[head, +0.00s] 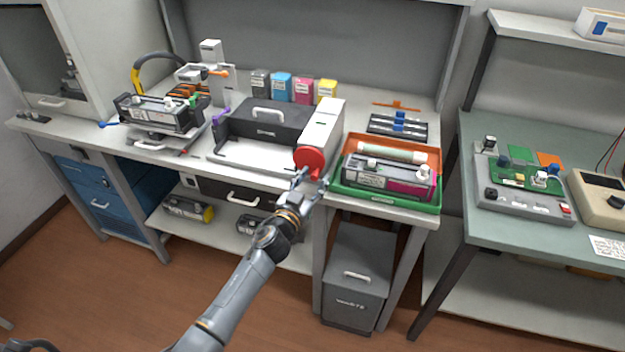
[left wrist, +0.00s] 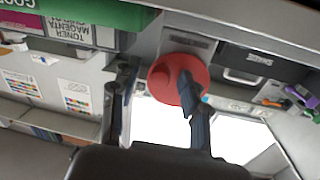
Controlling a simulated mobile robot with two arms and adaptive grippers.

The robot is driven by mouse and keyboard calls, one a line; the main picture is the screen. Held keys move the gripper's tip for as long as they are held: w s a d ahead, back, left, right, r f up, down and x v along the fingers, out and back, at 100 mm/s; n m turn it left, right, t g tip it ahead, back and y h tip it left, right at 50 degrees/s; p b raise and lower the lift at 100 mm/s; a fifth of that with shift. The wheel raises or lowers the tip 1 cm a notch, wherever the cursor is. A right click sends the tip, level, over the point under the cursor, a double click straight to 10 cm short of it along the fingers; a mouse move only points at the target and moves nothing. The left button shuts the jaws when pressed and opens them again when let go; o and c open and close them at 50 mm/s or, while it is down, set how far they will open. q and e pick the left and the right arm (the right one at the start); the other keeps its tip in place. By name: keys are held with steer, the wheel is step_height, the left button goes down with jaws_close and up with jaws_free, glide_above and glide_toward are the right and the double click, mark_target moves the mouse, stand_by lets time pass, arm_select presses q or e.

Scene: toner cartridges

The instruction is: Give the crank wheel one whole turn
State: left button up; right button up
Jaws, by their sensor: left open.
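The red crank wheel (head: 309,157) is on the front of the white housing at the right side of the grey machine. A small red handle (head: 317,174) shows at its lower edge. My left gripper (head: 308,182) is open just in front of and below the wheel, close to the handle. In the left wrist view the crank wheel (left wrist: 170,83) fills the area ahead of the open left gripper (left wrist: 157,78). One finger overlaps the wheel's face and partly hides it; the other is beside the wheel. I cannot tell whether either finger touches it. My right gripper is out of view.
A green tray (head: 388,203) with a magenta toner cartridge (head: 380,180) stands close right of the wheel. The grey machine (head: 262,127) and white tray area lie left. A grey bin (head: 357,280) stands under the bench. The floor in front is clear.

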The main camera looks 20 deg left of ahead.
mark_target(296, 161)
arm_select(q)
jaws_close()
steer(key=shift+a, duration=0.1)
steer(key=a+m+p, duration=0.1)
steer(key=m, duration=0.4)
steer(key=a+m+y+p, duration=0.1)
steer(key=a+m, duration=0.1)
steer(key=m, duration=0.4)
steer(key=a+m+g+y, duration=0.1)
steer(key=m, duration=0.5)
steer(key=shift+a+p, duration=0.3)
steer(key=shift+p, duration=0.1)
steer(key=m, duration=0.3)
steer(key=shift+a+r+y+p, duration=0.25)
steer(key=shift+r+y+p, duration=0.05)
steer(key=shift+r+p, duration=0.1)
steer(key=shift+a+r+m+y+p, duration=0.1)
steer(key=shift+r+m+y+p, duration=0.1)
steer(key=shift+m, duration=0.7)
steer(key=shift+a+r+m+y+p, duration=0.1)
steer(key=shift+r+m+p, duration=0.1)
steer(key=shift+m, duration=0.7)
